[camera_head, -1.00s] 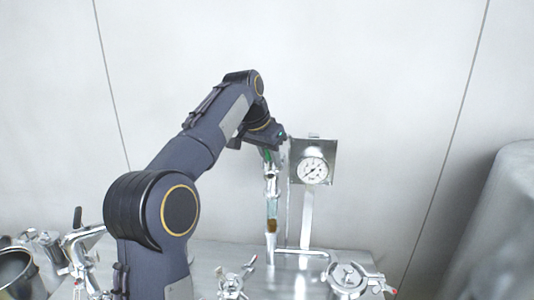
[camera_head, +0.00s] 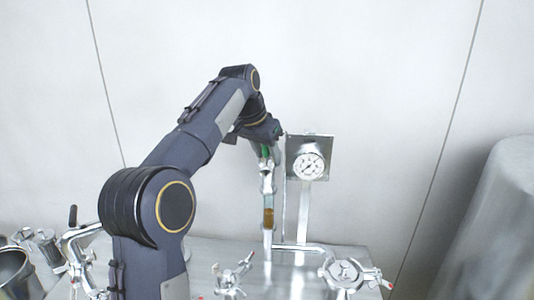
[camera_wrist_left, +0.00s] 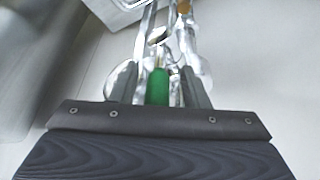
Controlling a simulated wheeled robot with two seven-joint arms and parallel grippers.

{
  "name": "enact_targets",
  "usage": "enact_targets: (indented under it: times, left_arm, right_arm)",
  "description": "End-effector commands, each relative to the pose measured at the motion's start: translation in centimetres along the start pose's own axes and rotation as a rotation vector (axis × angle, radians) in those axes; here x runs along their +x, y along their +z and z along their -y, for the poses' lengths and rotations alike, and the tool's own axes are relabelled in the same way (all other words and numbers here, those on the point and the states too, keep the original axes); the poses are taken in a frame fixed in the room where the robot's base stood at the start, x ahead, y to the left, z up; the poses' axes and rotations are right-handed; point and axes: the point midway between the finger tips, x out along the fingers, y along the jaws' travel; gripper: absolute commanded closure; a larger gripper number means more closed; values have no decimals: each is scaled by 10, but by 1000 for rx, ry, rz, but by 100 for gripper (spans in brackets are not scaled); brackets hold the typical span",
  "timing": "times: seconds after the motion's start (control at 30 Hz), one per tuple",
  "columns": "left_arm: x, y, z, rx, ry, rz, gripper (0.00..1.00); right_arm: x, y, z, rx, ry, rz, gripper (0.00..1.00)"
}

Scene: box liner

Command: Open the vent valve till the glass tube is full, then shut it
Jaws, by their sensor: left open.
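The glass tube (camera_head: 268,199) stands upright on the bench, with amber liquid in about its lower half or more and a clear part above. The amber also shows at the top of the left wrist view (camera_wrist_left: 185,8). The vent valve's green handle (camera_head: 265,151) is above the tube; in the left wrist view the green handle (camera_wrist_left: 158,87) lies between my fingers. My left gripper (camera_wrist_left: 157,84) is open around the handle, with a gap on each side. The valve body is partly hidden by my fingers. My right gripper is not in view.
A pressure gauge (camera_head: 308,163) on a metal plate stands just right of the tube. A round clamped lid (camera_head: 345,273) and a valve fitting (camera_head: 232,274) are at the front. A pot (camera_head: 14,270) is at left, a large metal vessel (camera_head: 490,220) at right.

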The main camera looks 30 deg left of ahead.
Motion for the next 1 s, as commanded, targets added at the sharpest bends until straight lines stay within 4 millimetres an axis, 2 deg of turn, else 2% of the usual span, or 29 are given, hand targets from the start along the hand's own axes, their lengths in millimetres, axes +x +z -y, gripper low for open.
enact_targets:
  times: [0.3,0.43,0.6,1.0]
  left_arm:
    - [-52,-1,0,0,0,-4,59]
    - [-66,0,0,1,0,-1,59]
    - [-73,0,0,1,1,1,59]
    - [-73,0,0,0,0,1,59]
  right_arm:
    - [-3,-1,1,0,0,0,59]
    - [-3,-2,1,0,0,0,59]
    - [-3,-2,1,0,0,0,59]
    - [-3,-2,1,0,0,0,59]
